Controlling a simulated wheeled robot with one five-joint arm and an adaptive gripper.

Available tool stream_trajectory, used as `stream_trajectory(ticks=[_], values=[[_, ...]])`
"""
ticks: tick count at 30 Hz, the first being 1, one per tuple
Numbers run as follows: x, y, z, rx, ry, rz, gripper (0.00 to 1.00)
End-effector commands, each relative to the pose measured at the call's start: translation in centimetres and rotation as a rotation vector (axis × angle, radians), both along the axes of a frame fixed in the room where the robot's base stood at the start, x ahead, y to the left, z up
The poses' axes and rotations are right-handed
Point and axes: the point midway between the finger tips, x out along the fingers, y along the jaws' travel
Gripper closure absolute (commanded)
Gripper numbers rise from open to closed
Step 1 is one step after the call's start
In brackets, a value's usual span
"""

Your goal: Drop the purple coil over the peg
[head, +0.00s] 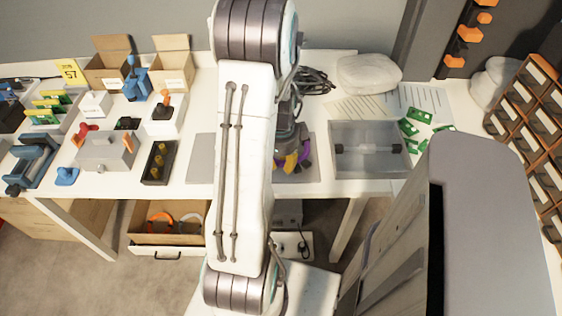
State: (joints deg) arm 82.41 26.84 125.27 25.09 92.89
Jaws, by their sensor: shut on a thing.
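My gripper (290,147) is just right of my upright white arm link, low over the grey mat (201,170) at the table's middle. It is shut on the purple coil (306,153), of which only a small purple part shows beside the fingers. A yellow piece (291,162) shows right at the fingertips; I cannot tell what it belongs to. My arm hides much of the mat. I cannot make out the peg, nor whether the coil is around or beside it.
A black block with yellow cylinders (157,163) and a grey box (105,152) stand left. Open cartons (172,68) and black cables (315,82) lie behind. An open drawer (160,238) is below.

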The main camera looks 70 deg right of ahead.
Motion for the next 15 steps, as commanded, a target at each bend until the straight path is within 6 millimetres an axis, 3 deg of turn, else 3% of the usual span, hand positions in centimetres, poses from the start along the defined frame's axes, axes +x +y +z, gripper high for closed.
stream_trajectory(ticks=[15], values=[[0.0, 0.0, -1.5, -0.001, 0.000, 0.000, 1.00]])
